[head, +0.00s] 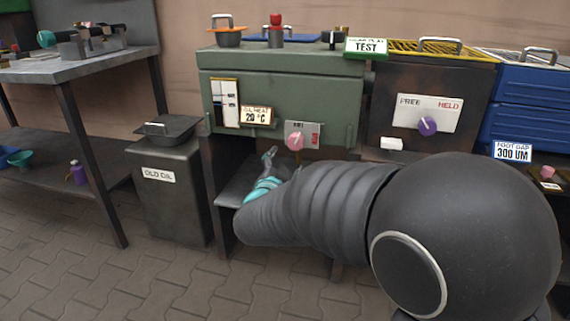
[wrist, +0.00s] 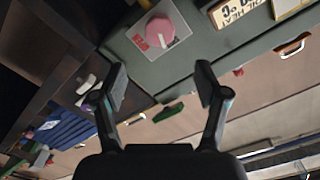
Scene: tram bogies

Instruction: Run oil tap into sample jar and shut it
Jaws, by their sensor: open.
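My gripper (wrist: 162,82) is open and empty in the wrist view, its fingers apart below a round pink knob (wrist: 160,30). In the head view my gripper (head: 269,158) is just left of and below the pink knob (head: 295,142), partly hidden by my arm. The knob sits on a red and white plate on the front of a green cabinet (head: 340,88). I cannot tell an oil tap for certain. I cannot make out a sample jar; my arm hides much of the space below the cabinet.
A bin marked OLD OIL (head: 178,205) stands left of the cabinet. A dark box with a purple FREE/HELD knob (head: 428,126) is to its right, then blue drawers (head: 515,105). A purple bottle (head: 78,172) stands on the left bench's lower shelf. Paved floor is clear at left.

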